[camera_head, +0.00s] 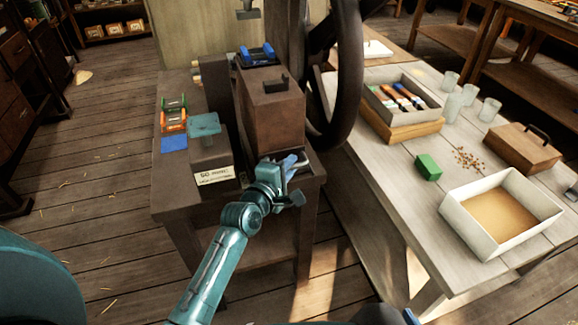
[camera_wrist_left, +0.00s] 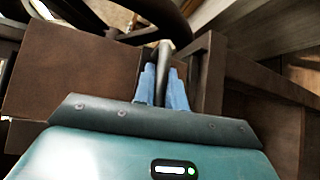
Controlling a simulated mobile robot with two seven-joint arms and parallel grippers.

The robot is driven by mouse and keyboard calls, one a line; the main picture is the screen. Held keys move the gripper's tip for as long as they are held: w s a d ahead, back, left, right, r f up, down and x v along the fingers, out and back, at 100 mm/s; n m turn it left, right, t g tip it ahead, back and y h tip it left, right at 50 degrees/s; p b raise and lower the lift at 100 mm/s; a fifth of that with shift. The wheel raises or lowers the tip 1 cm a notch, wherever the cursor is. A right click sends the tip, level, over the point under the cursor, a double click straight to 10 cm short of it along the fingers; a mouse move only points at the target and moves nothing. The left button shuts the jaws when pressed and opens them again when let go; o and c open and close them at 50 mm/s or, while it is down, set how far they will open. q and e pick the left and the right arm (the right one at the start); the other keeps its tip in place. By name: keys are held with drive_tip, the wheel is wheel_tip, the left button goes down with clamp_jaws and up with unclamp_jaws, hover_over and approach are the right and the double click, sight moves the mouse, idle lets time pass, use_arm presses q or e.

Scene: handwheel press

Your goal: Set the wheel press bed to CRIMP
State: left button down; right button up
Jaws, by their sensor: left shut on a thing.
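The wheel press stands on a dark wooden bench, with a brown box-shaped body (camera_head: 272,115) and a large dark handwheel (camera_head: 347,75) on its right side. My left gripper (camera_head: 291,163) is at the lower front right of the body. In the left wrist view its blue fingers (camera_wrist_left: 162,88) are shut on a grey metal lever (camera_wrist_left: 161,70), seen almost end-on. Most of the lever is hidden by the gripper in the head view. A bed with a blue piece (camera_head: 257,55) lies behind the body, below a press head (camera_head: 247,10). No CRIMP marking can be read.
A white label (camera_head: 213,175), mostly unreadable, is on the block left of the body. Colored pieces (camera_head: 173,122) and a blue square (camera_head: 174,143) lie on the bench's left. A table (camera_head: 385,165) on the right holds a white tray (camera_head: 452,222), glasses and a green block (camera_head: 428,167).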

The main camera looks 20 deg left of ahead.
idle(0.4)
